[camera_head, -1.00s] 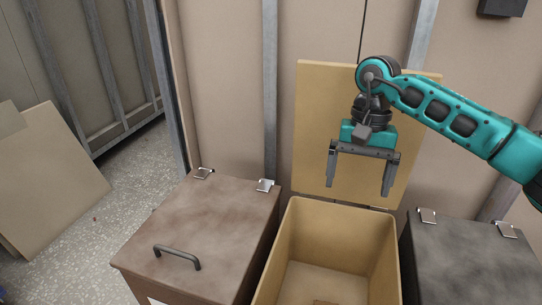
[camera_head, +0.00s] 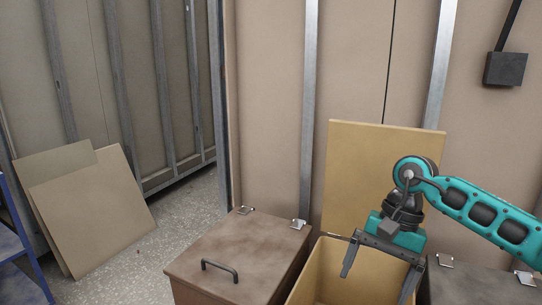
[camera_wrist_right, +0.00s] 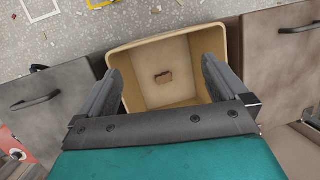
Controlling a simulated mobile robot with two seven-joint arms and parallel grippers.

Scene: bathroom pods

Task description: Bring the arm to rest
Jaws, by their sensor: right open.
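My right gripper (camera_head: 379,273) hangs from the teal arm over the open tan bin in the head view. Its two grey fingers are spread apart with nothing between them. The right wrist view also shows the open fingers (camera_wrist_right: 163,88), with the tan bin (camera_wrist_right: 178,107) beyond them. My left gripper is in neither view.
A brown lidded box (camera_head: 240,262) with a dark handle stands left of the bin. A dark grey box (camera_head: 470,285) stands to its right. Tan panels (camera_head: 95,205) lean at the left, near a blue frame (camera_head: 22,225). Speckled floor lies clear between.

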